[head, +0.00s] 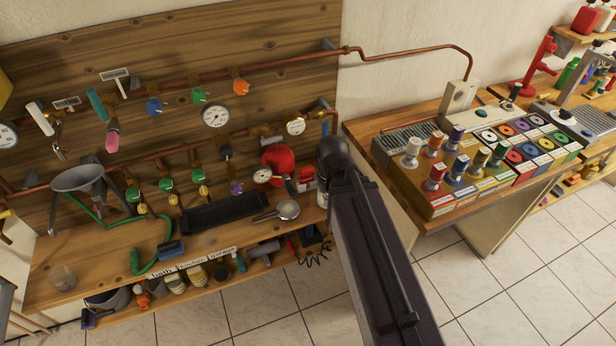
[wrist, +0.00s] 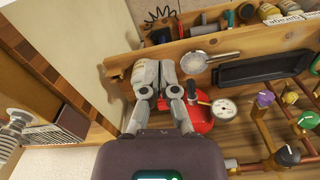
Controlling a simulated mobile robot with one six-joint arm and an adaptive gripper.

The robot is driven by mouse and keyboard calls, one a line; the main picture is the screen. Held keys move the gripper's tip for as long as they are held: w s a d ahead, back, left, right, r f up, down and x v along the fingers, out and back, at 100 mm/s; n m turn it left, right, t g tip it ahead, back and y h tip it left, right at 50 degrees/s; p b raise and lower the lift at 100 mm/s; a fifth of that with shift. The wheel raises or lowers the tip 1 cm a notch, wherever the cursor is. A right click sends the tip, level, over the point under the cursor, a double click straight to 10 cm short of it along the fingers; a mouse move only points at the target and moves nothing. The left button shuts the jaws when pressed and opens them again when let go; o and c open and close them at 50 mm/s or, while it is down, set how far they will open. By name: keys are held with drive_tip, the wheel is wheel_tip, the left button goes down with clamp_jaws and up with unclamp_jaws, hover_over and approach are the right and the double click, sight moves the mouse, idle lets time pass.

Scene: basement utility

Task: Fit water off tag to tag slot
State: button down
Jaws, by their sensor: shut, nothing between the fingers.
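My gripper (wrist: 157,75) is shut and empty in the wrist view, its fingers together over the bench beside the red round vessel (wrist: 201,118). In the head view my arm hides the fingers. I cannot tell for sure which thing is the water off tag. A white and red item (head: 307,178) stands right of the red vessel (head: 277,160). I cannot make out the tag slot.
Copper pipes with coloured valve knobs and gauges (head: 215,117) cross the board. A grey funnel (head: 85,180) stands at left.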

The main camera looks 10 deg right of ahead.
drive_tip(key=c, duration=1.3)
unclamp_jaws()
drive_tip(key=o, duration=0.4)
drive_tip(key=shift+c, duration=0.2)
drive_tip(key=o, duration=0.7)
drive_tip(key=shift+w+a+f+b, duration=0.1)
drive_tip(key=shift+w+f+b, duration=0.15)
drive_tip(key=shift+f+b, duration=0.3)
drive_tip(key=shift+o, duration=1.2)
drive_tip(key=w+a+f+n+t+y+b, duration=0.2)
drive_tip(key=w+f+t+b, duration=0.4)
drive_tip(key=b, duration=0.6)
wheel_tip(320, 180, down, 3)
drive_tip(key=w+y, duration=0.1)
drive_tip(key=w, duration=0.1)
drive_tip(key=shift+w+a+n, duration=0.2)
drive_tip(key=shift+w+n, duration=0.1)
drive_tip(key=shift+w, duration=0.1)
drive_tip(key=t+b, duration=0.8)
drive_tip(key=b, duration=0.6)
approach(307, 171)
drive_tip(key=shift+f+v, duration=0.2)
drive_tip(key=shift+v, duration=1.05)
drive_tip(key=shift+b+x, duration=1.45)
drive_tip(key=shift+x, duration=2.75)
